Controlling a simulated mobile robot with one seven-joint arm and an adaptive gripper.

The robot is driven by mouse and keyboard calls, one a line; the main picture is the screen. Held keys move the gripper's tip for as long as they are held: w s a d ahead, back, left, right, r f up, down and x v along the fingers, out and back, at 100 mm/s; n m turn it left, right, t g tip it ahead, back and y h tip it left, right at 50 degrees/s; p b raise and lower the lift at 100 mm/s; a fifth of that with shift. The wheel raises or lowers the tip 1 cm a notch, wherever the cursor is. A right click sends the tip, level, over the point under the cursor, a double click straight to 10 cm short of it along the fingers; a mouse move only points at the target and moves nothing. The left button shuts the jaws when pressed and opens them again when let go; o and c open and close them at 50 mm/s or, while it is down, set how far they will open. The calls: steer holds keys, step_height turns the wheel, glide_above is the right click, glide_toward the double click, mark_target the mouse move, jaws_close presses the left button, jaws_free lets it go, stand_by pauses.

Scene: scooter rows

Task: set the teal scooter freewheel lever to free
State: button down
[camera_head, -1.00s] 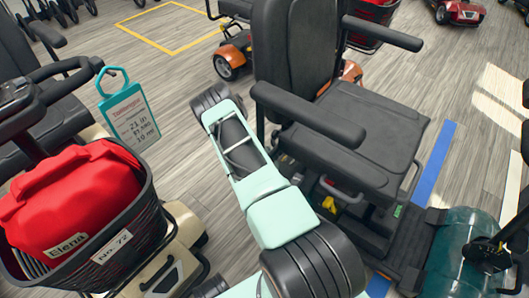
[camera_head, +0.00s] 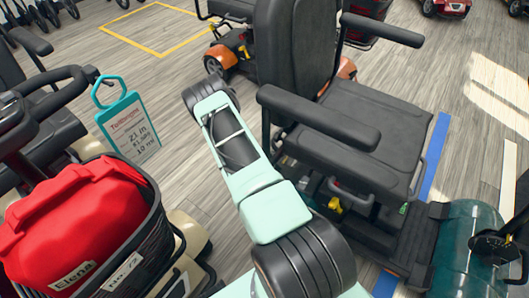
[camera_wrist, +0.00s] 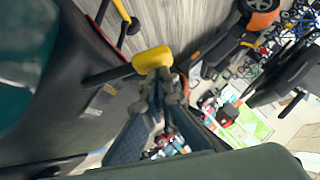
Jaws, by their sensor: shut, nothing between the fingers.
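The teal scooter (camera_head: 462,238) stands at the right in the head view, with a black seat and a dark base. A small yellow lever (camera_head: 334,205) shows low behind its seat, beside my arm. In the wrist view a yellow knob (camera_wrist: 152,60) on a black stem lies just beyond the tips of my gripper (camera_wrist: 163,84). The fingers are together and empty. I cannot tell whether they touch the knob. My gripper is hidden in the head view. The lever's setting cannot be read.
A scooter basket with a red bag (camera_head: 75,225) stands at the left, near a price tag (camera_head: 128,125). An orange-wheeled scooter (camera_head: 230,55) is behind. A thin yellow-and-black part (camera_wrist: 128,20) shows above the knob. Open floor lies at the back left.

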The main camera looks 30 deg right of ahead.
steer(key=shift+w+a+f, duration=0.1)
steer(key=shift+w, duration=0.15)
stand_by(0.5)
steer(key=shift+s+a, duration=0.1)
